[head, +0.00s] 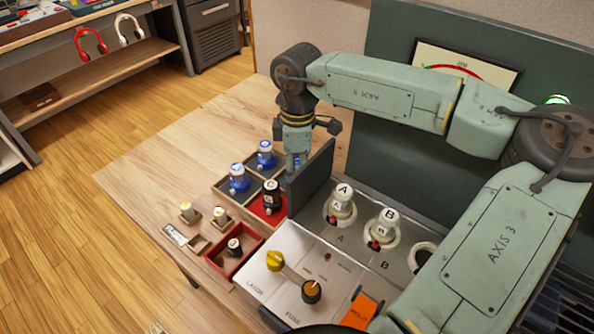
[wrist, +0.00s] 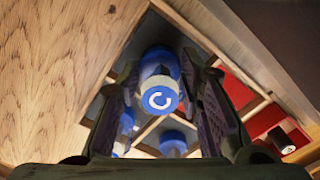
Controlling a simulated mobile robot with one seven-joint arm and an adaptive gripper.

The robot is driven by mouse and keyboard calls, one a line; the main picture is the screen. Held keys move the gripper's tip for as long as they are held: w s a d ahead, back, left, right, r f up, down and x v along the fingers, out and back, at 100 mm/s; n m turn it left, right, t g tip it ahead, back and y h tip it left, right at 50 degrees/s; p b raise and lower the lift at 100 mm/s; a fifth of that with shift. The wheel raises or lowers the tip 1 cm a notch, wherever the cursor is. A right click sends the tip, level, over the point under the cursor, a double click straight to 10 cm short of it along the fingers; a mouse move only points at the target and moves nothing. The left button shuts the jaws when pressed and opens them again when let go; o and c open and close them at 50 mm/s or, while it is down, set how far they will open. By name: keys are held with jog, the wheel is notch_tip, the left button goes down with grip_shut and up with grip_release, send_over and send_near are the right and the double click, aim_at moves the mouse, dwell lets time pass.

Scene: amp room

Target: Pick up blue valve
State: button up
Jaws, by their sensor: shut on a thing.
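My gripper (head: 297,156) points down beside an upright dark divider at the back of the workbench. It is shut on a blue valve (wrist: 160,92), whose round blue cap bears a white letter like a C between the two fingers in the wrist view. In the head view only a small blue part of this valve (head: 297,161) shows. I cannot tell whether it is clear of the tray. Two other blue valves stand in grey compartments to the left: one nearer (head: 238,178) and one farther (head: 264,155).
A black-capped valve (head: 271,196) stands in a red compartment close by. White valves A (head: 342,205) and B (head: 382,229) sit in the panel, beside an open socket (head: 422,257). A red tray (head: 212,262) holds a small dark part. The left bench top is bare.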

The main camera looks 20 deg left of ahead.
jog(key=c, duration=0.5)
jog(key=shift+o, duration=0.2)
